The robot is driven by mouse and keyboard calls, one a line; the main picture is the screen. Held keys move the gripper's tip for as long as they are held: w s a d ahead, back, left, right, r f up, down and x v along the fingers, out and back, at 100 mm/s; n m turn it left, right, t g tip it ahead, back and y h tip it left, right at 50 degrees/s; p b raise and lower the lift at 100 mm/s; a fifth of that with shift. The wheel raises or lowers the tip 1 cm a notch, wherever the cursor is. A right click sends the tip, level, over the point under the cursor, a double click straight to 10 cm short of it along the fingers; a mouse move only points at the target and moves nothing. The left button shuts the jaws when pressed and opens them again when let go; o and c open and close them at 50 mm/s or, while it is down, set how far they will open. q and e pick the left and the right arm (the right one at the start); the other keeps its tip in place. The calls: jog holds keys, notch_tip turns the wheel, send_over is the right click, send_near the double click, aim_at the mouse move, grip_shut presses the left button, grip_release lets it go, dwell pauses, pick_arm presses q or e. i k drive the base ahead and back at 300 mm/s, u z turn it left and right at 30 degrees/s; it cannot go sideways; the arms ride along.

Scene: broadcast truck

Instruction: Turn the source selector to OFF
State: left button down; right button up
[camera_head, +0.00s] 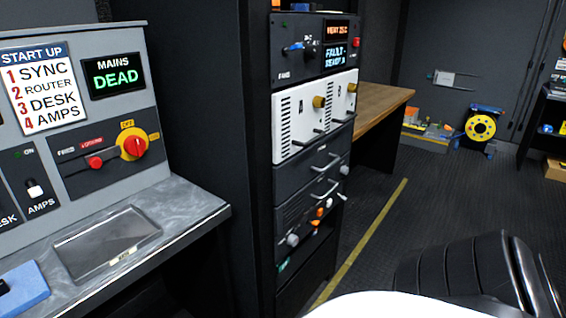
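A red rotary knob (133,147) on a yellow disc sits on the dark lower panel (72,174) of the grey console at the left. It looks like the source selector. A small yellow label (127,124) above it appears to read OFF, and another yellow label (154,136) is at its right. The knob's exact pointing direction is too small to tell. A smaller red handle (95,162) is left of it on the same panel. The MAINS display (113,78) above reads DEAD in green. Neither of my grippers is in view.
A grey desk ledge (185,212) with a clear-lidded tray (108,243) and a blue block (24,287) lies below the panel. A tall equipment rack (315,125) stands to the right. A black chair (470,268) is at lower right, with open floor (395,225) behind.

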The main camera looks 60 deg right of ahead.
aim_at(292, 239)
jog(key=z, duration=1.95)
jog(key=i, duration=1.05)
jog(key=z, duration=0.15)
